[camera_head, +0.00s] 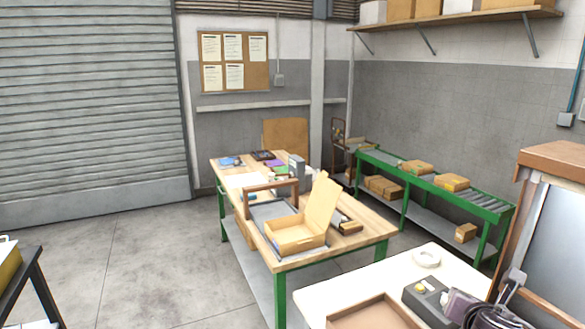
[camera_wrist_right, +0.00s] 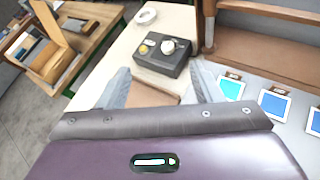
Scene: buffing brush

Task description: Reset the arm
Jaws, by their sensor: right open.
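My right gripper (camera_wrist_right: 160,84) is open, with its two grey fingers spread wide in the right wrist view. Nothing is held between the fingers; a brown tray (camera_wrist_right: 150,95) shows behind the gap. In the head view the right gripper (camera_head: 514,282) is at the lower right, over the near cream table (camera_head: 345,280) and beside a dark box. My purple and black arm parts show there too. The dark box (camera_head: 425,297) has a yellow button and a light knob; it also shows in the wrist view (camera_wrist_right: 162,58). My left gripper is not in view. No buffing brush can be made out.
A white ring (camera_head: 427,257) lies on the near table, behind the brown tray (camera_head: 372,313). A wooden-topped bench (camera_head: 350,255) with green legs carries an open cardboard box (camera_head: 297,236). A wood-framed cabinet (camera_head: 550,165) stands close at the right.

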